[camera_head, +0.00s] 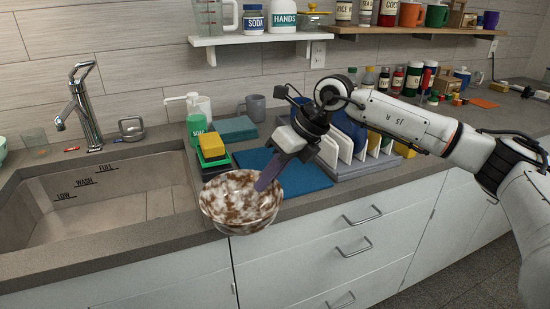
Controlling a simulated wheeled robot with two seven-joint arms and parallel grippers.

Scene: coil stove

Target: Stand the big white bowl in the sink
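The big white bowl (238,213), stained with brown patches, is upright at the counter's front edge, to the right of the sink. I cannot tell whether it rests on the counter or is held just above it. My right gripper (266,182) reaches down from the upper right to the bowl's right side, its dark fingers overlapping the rim and opening. I cannot tell whether the fingers are closed on the rim. The sink (120,206) is at the left, and its visible basin looks empty. My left gripper is not in view.
A faucet (82,105) stands behind the sink. Stacked sponges (212,149), a green soap bottle (197,124) and a grey mug (256,107) are behind the bowl. A blue mat (300,180) and a dish rack (355,165) are to its right. Shelves hang above.

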